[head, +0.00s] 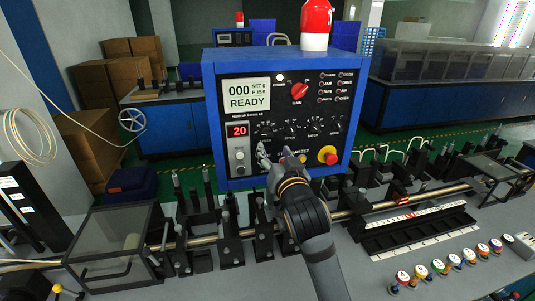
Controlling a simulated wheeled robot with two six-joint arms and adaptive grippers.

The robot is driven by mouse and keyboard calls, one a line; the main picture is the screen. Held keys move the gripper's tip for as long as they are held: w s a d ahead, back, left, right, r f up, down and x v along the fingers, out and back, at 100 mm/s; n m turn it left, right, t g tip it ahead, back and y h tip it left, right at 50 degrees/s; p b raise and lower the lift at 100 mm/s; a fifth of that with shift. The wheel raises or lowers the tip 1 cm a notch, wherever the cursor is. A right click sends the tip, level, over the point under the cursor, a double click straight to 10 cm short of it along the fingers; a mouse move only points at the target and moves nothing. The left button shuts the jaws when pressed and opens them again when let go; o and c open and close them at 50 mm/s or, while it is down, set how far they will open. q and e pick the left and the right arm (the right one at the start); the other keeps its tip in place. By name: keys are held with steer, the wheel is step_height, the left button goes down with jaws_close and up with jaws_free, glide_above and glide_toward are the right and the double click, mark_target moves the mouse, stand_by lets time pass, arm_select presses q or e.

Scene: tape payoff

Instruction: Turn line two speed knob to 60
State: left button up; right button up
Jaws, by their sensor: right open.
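A blue control box (210,115) with a black front panel stands at the centre of the head view. Its pale screen (247,96) reads 000 and READY, and a small red display (237,130) reads 20. A row of small black knobs (312,126) runs across the middle of the panel. Their labels are too small to read, so I cannot tell which is the line two speed knob. My right gripper (264,153) is open in front of the panel, just below the left end of the knob row. I cannot tell whether it touches the panel. My left gripper is out of view.
A red rotary switch (299,91) and a red emergency button (328,155) sit on the panel, with a red beacon (316,22) on top. A metal rod (352,211) with black stands crosses below. Colored round-topped pieces (437,265) stand at the lower right.

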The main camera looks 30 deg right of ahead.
mark_target(267, 136)
steer(key=x, duration=0.2)
steer(key=p+x, duration=0.1)
steer(key=x, duration=0.3)
steer(key=shift+w+d+r, duration=0.1)
steer(key=shift+w+r, duration=0.05)
steer(key=shift+r, duration=0.2)
steer(key=shift+w+f+p, duration=0.1)
steer(key=shift+w+p, duration=0.25)
steer(key=shift+w, duration=0.2)
steer(key=c, duration=1.2)
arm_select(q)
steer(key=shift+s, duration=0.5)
arm_select(e)
steer(key=shift+o, duration=0.2)
